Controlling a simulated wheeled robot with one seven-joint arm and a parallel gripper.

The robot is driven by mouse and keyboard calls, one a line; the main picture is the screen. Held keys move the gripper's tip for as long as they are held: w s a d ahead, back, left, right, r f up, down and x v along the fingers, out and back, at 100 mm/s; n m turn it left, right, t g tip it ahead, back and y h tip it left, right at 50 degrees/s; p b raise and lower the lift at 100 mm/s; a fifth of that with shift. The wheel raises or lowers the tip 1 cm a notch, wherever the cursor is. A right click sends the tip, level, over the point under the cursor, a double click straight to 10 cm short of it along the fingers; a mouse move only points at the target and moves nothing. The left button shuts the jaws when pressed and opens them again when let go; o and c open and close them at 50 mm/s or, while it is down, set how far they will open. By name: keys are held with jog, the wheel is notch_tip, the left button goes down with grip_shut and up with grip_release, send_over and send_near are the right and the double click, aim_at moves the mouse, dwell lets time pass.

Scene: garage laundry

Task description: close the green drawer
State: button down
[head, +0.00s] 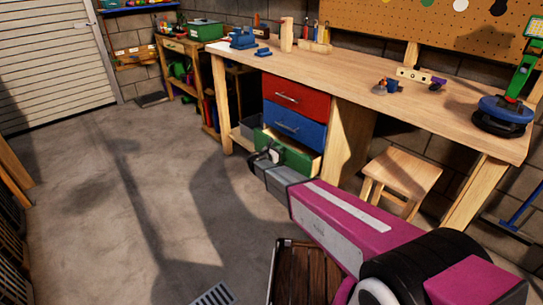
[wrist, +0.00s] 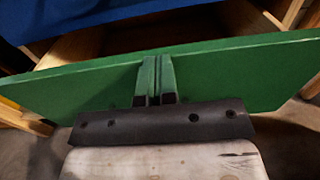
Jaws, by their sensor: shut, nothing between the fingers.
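The green drawer (head: 298,157) is the lowest of three under the workbench and stands partly open, with its front panel out past the blue drawer above. My gripper (head: 272,152) is at the front of this panel, with its fingers shut and nothing between them. In the wrist view the green panel (wrist: 235,75) spans the picture, and the shut fingers (wrist: 155,62) lie against or just before its middle. I cannot tell whether they touch. Part of the drawer's wooden inside shows behind the panel. The drawer's handle is not clearly visible.
The blue drawer (head: 296,126) and red drawer (head: 297,98) above look shut. A wooden stool (head: 402,172) stands to the right under the workbench (head: 350,72). The concrete floor (head: 130,200) at left is clear.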

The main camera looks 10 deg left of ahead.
jog(key=shift+x, duration=2.05)
jog(key=shift+s, duration=0.1)
